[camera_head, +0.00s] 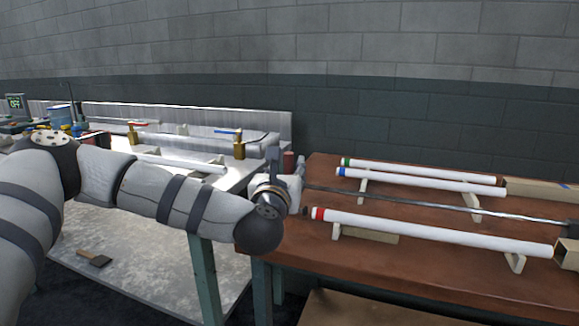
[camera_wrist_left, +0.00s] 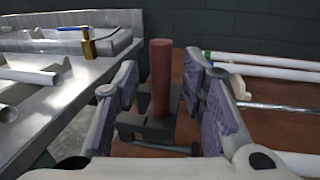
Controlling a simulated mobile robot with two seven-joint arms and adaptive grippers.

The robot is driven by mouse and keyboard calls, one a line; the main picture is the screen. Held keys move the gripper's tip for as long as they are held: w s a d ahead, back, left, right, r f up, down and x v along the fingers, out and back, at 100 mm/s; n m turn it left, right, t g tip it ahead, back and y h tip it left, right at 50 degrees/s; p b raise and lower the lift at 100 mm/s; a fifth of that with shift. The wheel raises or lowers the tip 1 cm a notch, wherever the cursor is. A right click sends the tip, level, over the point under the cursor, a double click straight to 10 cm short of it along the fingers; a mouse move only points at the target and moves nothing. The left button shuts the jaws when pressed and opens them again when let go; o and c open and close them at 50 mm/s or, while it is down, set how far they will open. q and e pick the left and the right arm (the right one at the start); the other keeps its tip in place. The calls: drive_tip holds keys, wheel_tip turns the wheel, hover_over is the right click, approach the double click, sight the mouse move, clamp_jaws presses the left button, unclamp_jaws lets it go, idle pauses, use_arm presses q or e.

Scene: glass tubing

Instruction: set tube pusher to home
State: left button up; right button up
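The tube pusher seems to be the long dark metal rod (camera_head: 430,204) lying along the brown table between the white tubes. A red upright handle (camera_wrist_left: 161,75) on a dark block (camera_wrist_left: 158,127) shows in the left wrist view, at the table's left end. A bit of red, probably this handle, shows behind my wrist in the head view (camera_head: 289,160). My left gripper (camera_wrist_left: 165,100) is open, its purple-padded fingers on either side of the handle with gaps visible. In the head view my wrist partly hides this spot. My right gripper is not in view.
White tubes with red (camera_head: 430,231), blue (camera_head: 420,180) and green (camera_head: 420,171) end bands rest on supports on the brown table (camera_head: 370,272). A metal bench (camera_head: 150,240) with brass valves (camera_head: 239,150) stands at left. A brick wall is behind.

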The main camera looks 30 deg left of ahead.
use_arm(q)
drive_tip(key=shift+x, duration=1.45)
clamp_jaws()
drive_tip(key=shift+d, duration=0.15)
